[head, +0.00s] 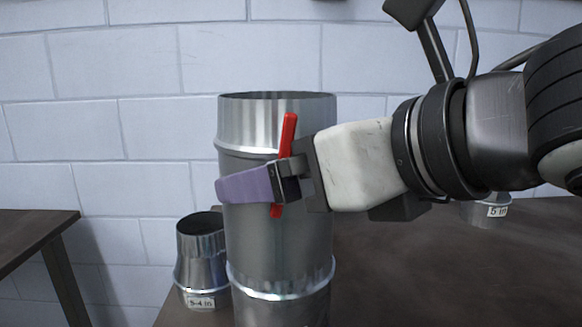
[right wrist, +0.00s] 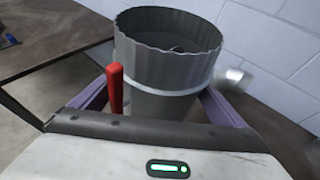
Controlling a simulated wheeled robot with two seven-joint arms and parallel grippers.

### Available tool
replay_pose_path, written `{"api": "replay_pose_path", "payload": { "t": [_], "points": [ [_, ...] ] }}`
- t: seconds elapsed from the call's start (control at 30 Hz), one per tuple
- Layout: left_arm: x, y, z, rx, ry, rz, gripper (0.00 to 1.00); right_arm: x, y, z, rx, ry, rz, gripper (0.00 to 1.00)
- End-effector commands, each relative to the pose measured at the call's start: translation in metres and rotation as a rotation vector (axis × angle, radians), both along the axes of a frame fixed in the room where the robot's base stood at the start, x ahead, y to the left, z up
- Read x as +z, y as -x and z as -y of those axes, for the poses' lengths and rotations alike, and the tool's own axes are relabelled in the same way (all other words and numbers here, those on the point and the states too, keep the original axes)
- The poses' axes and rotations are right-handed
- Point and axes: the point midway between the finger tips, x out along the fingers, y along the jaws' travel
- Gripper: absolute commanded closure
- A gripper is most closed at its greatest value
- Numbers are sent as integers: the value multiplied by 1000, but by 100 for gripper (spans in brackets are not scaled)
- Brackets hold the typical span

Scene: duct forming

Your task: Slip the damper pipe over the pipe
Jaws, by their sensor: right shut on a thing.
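The damper pipe (head: 275,235) is a tall grey metal cylinder with a red handle (head: 287,135) on its side. It stands upright in the middle of the head view. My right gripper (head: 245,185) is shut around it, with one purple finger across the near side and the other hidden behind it. The right wrist view shows its open, crimped upper rim (right wrist: 170,35) between the purple fingers. Below the lower raised ring the metal continues to the bottom edge of the head view; I cannot tell whether that is a separate pipe. My left gripper is not in view.
A small reducer (head: 200,250) labelled "5-4 in" stands close left of the damper pipe. Another metal piece (head: 485,213) labelled "5 in" stands at the back right of the dark table (head: 420,275). A second table (head: 35,225) is at the left. A block wall is behind.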

Motion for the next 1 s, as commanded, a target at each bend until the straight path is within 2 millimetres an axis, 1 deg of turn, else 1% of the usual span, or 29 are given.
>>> {"api": "replay_pose_path", "payload": {
  "t": [0.27,0.3,0.57,0.67,0.77,1.0],
  "points": [
    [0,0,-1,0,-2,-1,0,1,0,0,0,-2,2,38],
    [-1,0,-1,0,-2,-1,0,1,0,0,0,-2,2,1],
    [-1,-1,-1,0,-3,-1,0,0,1,1,-1,1,-1,0],
    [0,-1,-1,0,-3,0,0,4,6,5,-1,1,1,0],
    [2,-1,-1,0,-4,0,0,12,17,13,-1,0,5,0],
    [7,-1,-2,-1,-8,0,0,31,53,40,-2,-1,7,0]
  ]
}}
